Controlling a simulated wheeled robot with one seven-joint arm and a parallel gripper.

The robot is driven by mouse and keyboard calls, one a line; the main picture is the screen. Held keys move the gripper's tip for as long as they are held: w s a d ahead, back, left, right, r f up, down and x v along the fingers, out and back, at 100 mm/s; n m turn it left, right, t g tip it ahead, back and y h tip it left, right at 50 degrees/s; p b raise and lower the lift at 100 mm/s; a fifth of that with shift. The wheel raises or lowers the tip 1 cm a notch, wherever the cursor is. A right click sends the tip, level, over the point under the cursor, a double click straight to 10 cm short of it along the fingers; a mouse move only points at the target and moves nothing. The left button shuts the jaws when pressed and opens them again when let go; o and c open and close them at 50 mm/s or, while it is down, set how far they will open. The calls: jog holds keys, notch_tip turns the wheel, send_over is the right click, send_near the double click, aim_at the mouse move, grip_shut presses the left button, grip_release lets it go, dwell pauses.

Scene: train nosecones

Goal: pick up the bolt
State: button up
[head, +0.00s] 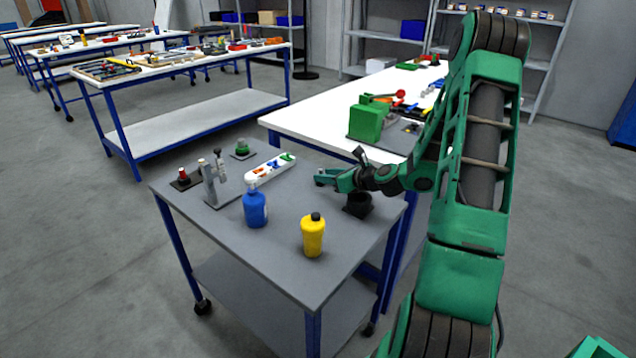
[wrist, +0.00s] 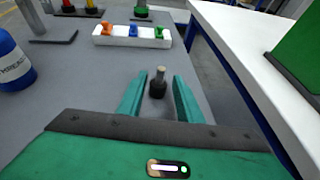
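The bolt (wrist: 159,76) has a pale grey shank and a dark, wider base. It stands upright on the grey table, seen between my fingertips in the wrist view. My gripper (wrist: 158,92) is open, with one green finger on each side of the bolt and a visible gap to both. Whether the fingertips are level with the bolt or above it is hard to tell. In the head view my gripper (head: 326,177) is over the right part of the grey table (head: 275,262), and I cannot make out the bolt there.
A white tray with coloured pieces (head: 270,168) lies beyond the bolt. A blue bottle (head: 255,207) and yellow bottle (head: 313,235) stand to the left and front. A black object (head: 357,207) is below my wrist. A white table (head: 310,127) adjoins at the right.

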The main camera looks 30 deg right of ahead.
jog(key=shift+x, duration=1.7)
jog(key=shift+r, duration=0.1)
jog(key=c, duration=0.8)
